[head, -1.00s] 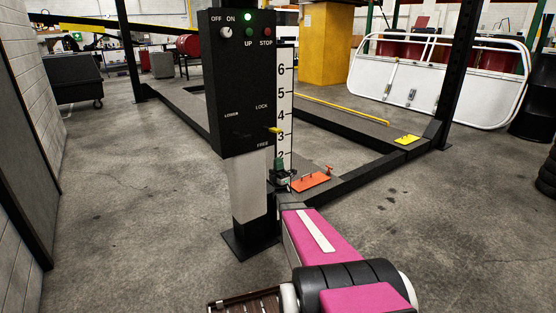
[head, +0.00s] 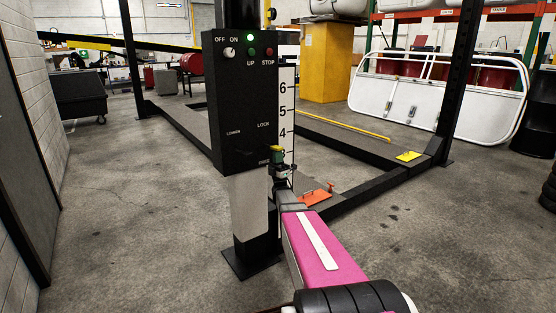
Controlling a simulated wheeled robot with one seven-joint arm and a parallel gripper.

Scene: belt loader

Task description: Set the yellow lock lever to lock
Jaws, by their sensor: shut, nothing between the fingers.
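The black control box (head: 235,115) stands on a post, with LOCK printed above FREE near its right edge. The yellow lock lever (head: 274,148) shows as a small yellow patch at that edge, between the two words and nearer FREE. My gripper (head: 278,155) is shut, with nothing seen between its dark green fingers. It is at the lever and covers part of it. I cannot tell whether they touch.
A white number scale (head: 287,95) runs just behind my gripper. An orange plate (head: 316,195) lies on the lift runway beyond. The box also has a knob (head: 229,52), buttons and a lit green lamp.

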